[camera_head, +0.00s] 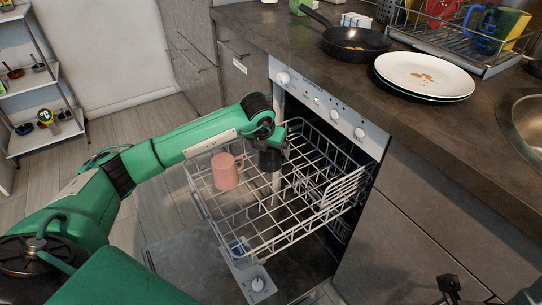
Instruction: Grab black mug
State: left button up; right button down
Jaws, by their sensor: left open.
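My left gripper (272,160) is over the pulled-out upper dishwasher rack (305,213), pointing down, to the right of a pink mug (227,171). It is open. The dark shape at the arm's end blends with the gripper, so I cannot make out a separate black mug there. The pink mug stands in the rack's left part, apart from the gripper. A dark part that looks like my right gripper (450,288) shows at the bottom right edge; its jaws are not clear.
The dishwasher door (190,262) is folded down below the rack. On the counter are a black pan (355,42), stacked white plates (424,75) and a dish rack (462,58) with coloured mugs. A sink (525,120) is at the right. Shelves (35,85) stand far left.

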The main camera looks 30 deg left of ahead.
pick_arm(q)
jog(key=shift+w+f, duration=0.25)
jog(key=shift+f, duration=0.25)
jog(key=c, duration=1.2)
